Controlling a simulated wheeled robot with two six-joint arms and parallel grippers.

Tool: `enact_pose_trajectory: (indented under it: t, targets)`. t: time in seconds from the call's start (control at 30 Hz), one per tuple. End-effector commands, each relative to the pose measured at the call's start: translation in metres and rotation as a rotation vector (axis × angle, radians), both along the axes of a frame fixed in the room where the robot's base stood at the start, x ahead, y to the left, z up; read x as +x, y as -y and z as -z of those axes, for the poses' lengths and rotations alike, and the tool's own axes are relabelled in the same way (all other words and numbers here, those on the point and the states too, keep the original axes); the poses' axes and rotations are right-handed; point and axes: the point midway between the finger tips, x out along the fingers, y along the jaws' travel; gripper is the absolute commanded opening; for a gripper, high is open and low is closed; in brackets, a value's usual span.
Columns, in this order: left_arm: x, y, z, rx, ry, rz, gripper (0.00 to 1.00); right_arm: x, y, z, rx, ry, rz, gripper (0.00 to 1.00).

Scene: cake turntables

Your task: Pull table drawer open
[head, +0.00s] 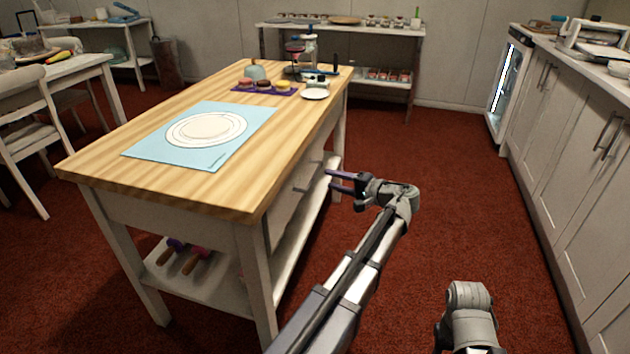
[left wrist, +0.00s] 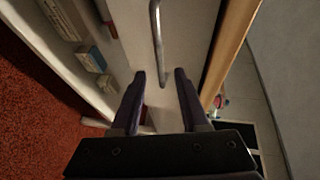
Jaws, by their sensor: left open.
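The table (head: 120,182) has a light wooden top and white legs. Its white drawer front (head: 284,212) is on the side facing my left arm and looks flush with the frame. In the left wrist view, the drawer front (left wrist: 190,30) carries a metal bar handle (left wrist: 156,40). My left gripper (head: 334,180) is open beside the drawer. In the left wrist view its fingertips (left wrist: 160,75) are on either side of the handle's near end; I cannot tell if they touch it. Part of my right arm shows at the lower right, but its gripper is out of view.
A blue mat (head: 140,150) with a white round plate (head: 190,132), a purple tray of small cakes (head: 244,86) and a white saucer (head: 315,94) are on the tabletop. A lower shelf (head: 215,287) holds rolling pins. White cabinets (head: 560,150) line the right; red floor between is clear.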

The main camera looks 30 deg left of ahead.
Motion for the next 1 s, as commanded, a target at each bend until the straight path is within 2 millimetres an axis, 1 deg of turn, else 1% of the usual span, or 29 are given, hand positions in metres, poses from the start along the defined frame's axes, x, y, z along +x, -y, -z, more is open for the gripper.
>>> enact_pose_trajectory:
  t: [0.07, 0.4, 0.5, 0.7, 0.93, 0.97, 1.0]
  targets:
    - [0.001, -0.007, 0.002, -0.001, -0.001, -0.002, 0.45, 0.0, 0.0, 0.002, 0.0, 0.0, 0.0, 0.5]
    - [0.009, -0.056, 0.012, -0.002, 0.0, -0.002, 0.45, 0.0, 0.0, 0.012, 0.001, 0.0, -0.002, 0.5]
    - [0.011, -0.065, 0.014, -0.002, 0.0, -0.002, 0.45, 0.0, 0.0, 0.013, 0.002, 0.0, -0.003, 0.5]
    - [0.012, -0.074, 0.015, -0.002, 0.0, 0.0, 0.45, 0.0, 0.0, 0.014, 0.002, 0.0, -0.003, 0.5]
    - [0.012, -0.074, 0.015, -0.003, 0.0, 0.0, 0.45, 0.0, -0.001, 0.014, 0.002, 0.0, -0.003, 0.5]
    - [0.012, -0.074, 0.015, -0.002, 0.0, 0.0, 0.42, 0.0, -0.001, 0.014, 0.002, 0.0, -0.003, 0.5]
    - [0.012, -0.074, 0.015, -0.002, 0.0, 0.0, 0.38, 0.0, -0.001, 0.014, 0.002, 0.0, -0.003, 0.5]
